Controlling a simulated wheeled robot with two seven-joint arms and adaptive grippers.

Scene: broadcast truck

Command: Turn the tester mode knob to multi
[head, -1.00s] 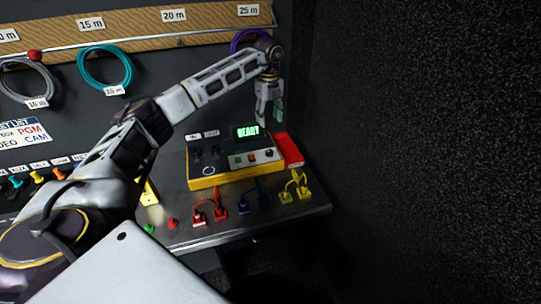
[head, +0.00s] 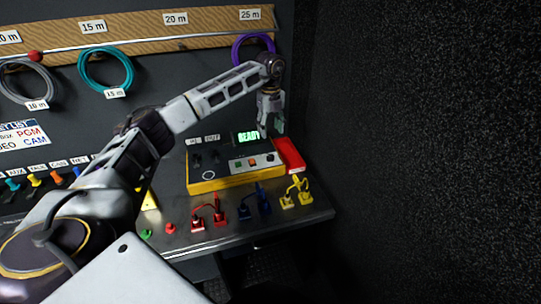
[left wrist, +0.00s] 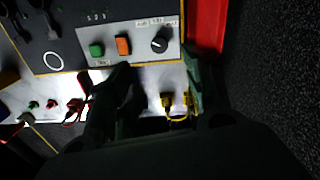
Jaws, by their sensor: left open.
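The tester (head: 208,187) is a dark box with a yellow base on the bench, its green display (head: 248,137) reading READY. Its mode knob (head: 270,155) is a small dark round knob at the right of a pale strip; it shows larger in the left wrist view (left wrist: 160,43). Labels around the knob are too small to read, so its setting is unclear. My left gripper (head: 270,132) is open and empty, above and behind the knob in the head view. In the left wrist view its green-tipped fingers (left wrist: 158,78) stand apart, just below the knob. My right gripper is not in view.
A green button (left wrist: 97,50) and an orange button (left wrist: 123,45) sit left of the knob. A red block (head: 290,155) adjoins the tester's right side. Red (head: 219,213), blue (head: 264,203) and yellow (head: 304,193) cable plugs stand along the bench front. A dark wall rises right.

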